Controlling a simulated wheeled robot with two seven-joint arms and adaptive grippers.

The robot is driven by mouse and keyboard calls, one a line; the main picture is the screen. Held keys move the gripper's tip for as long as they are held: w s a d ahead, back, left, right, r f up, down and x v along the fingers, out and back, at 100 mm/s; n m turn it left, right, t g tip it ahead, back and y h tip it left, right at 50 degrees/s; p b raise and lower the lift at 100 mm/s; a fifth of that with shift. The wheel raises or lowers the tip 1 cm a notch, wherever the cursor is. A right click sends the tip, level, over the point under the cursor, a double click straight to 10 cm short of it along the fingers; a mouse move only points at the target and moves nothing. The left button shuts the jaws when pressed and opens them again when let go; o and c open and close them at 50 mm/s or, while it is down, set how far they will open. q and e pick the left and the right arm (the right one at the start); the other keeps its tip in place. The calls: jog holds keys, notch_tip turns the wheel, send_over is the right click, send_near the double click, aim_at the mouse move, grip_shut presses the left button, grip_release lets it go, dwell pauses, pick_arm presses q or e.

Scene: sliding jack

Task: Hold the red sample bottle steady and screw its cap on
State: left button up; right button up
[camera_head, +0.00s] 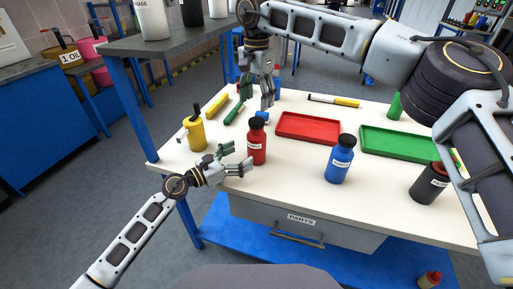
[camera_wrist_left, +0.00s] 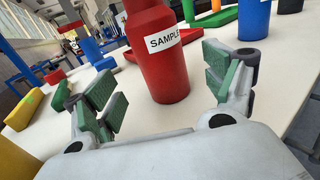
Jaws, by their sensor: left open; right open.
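The red sample bottle (camera_head: 257,146) stands upright near the left front edge of the white table, with a dark cap (camera_head: 257,123) at its top. In the left wrist view the red bottle (camera_wrist_left: 160,72) shows its SAMPLE label, and its top is cut off by the frame. My left gripper (camera_head: 238,158) is low over the table, open, its fingers to either side of the bottle with gaps visible. My right gripper (camera_head: 261,101) hangs above and behind the bottle, pointing down, open and empty. Whether the cap is threaded on cannot be told.
A blue bottle (camera_head: 339,161) and a black bottle (camera_head: 428,184) stand to the right. Behind are a red tray (camera_head: 307,125) and a green tray (camera_head: 400,144). A yellow can (camera_head: 194,134) stands left. Bare table lies between the red and blue bottles.

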aim_at(249, 150)
pick_arm(q)
jog(key=shift+x, duration=3.55)
jog(key=shift+c, duration=0.3)
